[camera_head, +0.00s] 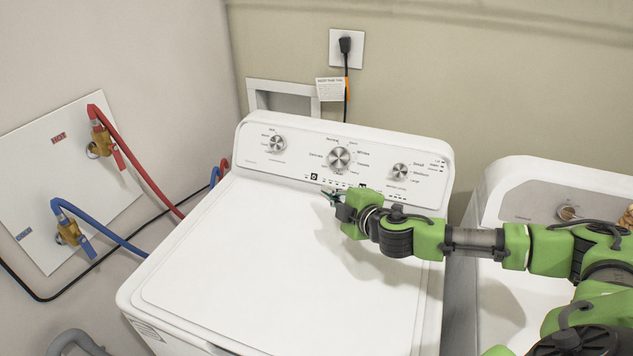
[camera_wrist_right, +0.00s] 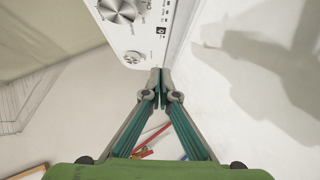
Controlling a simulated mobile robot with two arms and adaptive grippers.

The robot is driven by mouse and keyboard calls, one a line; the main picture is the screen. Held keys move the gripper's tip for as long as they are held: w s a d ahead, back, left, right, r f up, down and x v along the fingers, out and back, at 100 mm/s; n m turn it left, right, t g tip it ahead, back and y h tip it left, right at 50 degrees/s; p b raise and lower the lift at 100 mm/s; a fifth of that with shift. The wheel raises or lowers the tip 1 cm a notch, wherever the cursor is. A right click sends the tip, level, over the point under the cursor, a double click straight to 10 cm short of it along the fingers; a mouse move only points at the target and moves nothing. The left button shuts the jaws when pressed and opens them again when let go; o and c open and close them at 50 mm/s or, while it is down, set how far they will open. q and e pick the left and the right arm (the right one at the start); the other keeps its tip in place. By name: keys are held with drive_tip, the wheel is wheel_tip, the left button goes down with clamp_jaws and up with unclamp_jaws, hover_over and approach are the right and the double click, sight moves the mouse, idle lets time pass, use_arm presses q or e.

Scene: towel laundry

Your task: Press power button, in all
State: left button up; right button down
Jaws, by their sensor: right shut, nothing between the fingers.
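A white washing machine (camera_head: 250,250) has a control panel (camera_head: 300,160) with three silver knobs along its back. A small black square marking (camera_head: 314,176), which looks like the power button, is low on the panel, left of and below the middle knob (camera_head: 339,158). It also shows in the right wrist view (camera_wrist_right: 161,30). My right gripper (camera_head: 328,192) is shut and empty, just in front of the panel's lower edge and close to the button. In the wrist view its fingertips (camera_wrist_right: 160,82) meet below the marking. I cannot tell whether they touch the panel. My left gripper is not in view.
A second white machine (camera_head: 492,215) stands to the right, under my right arm. Red (camera_head: 130,150) and blue (camera_head: 95,222) hoses run from the left wall plate behind the washer. A black power cord (camera_head: 346,85) hangs at the back wall. The washer lid is clear.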

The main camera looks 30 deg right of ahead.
drive_tip(key=shift+a+r, duration=0.1)
drive_tip(key=p, duration=0.2)
approach(314, 177)
drive_tip(key=w+a, duration=0.3)
drive_tip(key=w, duration=0.1)
drive_tip(key=shift+a, duration=0.3)
drive_tip(key=shift+w+d+f, duration=0.45)
drive_tip(key=shift+w+d, duration=0.25)
drive_tip(key=shift+d, duration=0.05)
drive_tip(key=shift+w+d+f, duration=0.5)
drive_tip(key=shift+d, duration=0.15)
